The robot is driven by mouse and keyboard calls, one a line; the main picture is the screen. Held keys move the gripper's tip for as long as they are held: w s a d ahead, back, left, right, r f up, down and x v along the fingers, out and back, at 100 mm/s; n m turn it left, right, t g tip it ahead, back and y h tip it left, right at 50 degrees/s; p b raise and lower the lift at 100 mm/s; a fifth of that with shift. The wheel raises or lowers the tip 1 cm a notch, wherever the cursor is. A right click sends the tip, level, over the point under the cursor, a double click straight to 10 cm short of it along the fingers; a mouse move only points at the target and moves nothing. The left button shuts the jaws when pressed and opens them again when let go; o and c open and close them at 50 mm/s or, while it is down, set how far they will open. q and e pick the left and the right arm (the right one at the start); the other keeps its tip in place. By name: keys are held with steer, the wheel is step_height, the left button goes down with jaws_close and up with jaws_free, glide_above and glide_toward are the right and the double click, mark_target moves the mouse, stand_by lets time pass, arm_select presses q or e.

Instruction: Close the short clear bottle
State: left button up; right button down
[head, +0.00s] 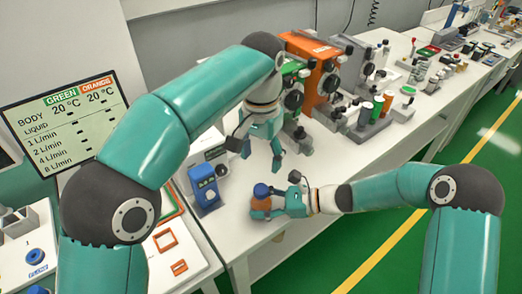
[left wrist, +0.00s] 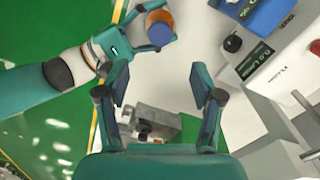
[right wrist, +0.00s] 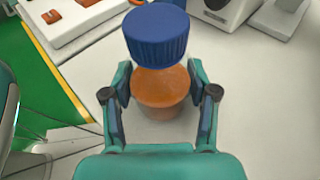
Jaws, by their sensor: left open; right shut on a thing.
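A short bottle with an orange body (head: 260,205) and a wide blue cap (head: 261,190) stands upright near the front edge of the white table. In the right wrist view the blue cap (right wrist: 157,38) is at the top of the orange body (right wrist: 160,92); I cannot tell how tightly it sits. My right gripper (head: 272,206) is shut around the body, below the cap. My left gripper (head: 260,150) is open and empty, pointing down behind the bottle, apart from it. The left wrist view shows the bottle's cap (left wrist: 160,30) beyond the open left fingers.
A blue device (head: 205,187) stands left of the bottle. Orange (head: 317,72) and green machines with black knobs stand behind my left gripper. A grey rack with small bottles (head: 372,122) is to the right. White table between them is clear.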

stand_by(0.3)
steer(key=shift+c, duration=1.2)
jaws_free()
steer(key=shift+d, duration=0.1)
steer(key=v, duration=1.1)
steer(key=shift+d, duration=0.4)
steer(key=shift+s+r, duration=0.1)
